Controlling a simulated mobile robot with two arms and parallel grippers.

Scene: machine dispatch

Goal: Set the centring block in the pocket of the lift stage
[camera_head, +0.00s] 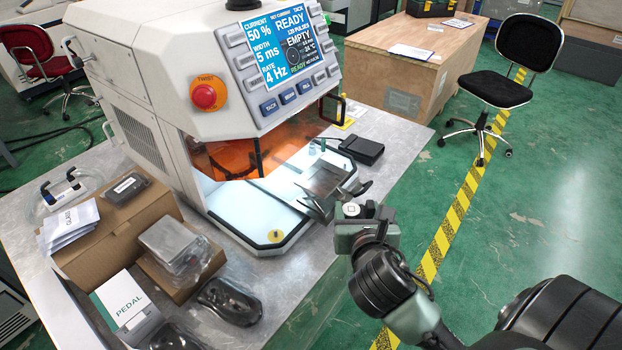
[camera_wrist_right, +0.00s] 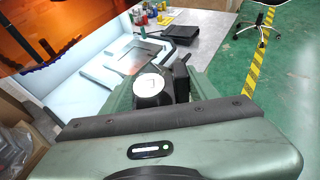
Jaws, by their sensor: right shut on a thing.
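My right gripper (camera_head: 352,211) is shut on the centring block, a small piece with a white round top (camera_head: 351,209). In the right wrist view the block (camera_wrist_right: 151,86) shows as a white disc on a dark body between the fingers. A grey metal plate (camera_head: 324,182), apparently the lift stage, stands at the open front of the white machine, just left of and beyond the gripper. It also shows in the right wrist view (camera_wrist_right: 135,56). Its pocket is not clear in either view. The block is apart from the plate. My left gripper is not in view.
The white machine (camera_head: 150,60) has an orange window (camera_head: 285,150) and a lit bay with a white floor (camera_head: 250,212). A black box (camera_head: 361,149) lies beside it. Cardboard boxes (camera_head: 120,232) and a wrapped black pedal (camera_head: 229,300) crowd the table's left. Open floor lies right.

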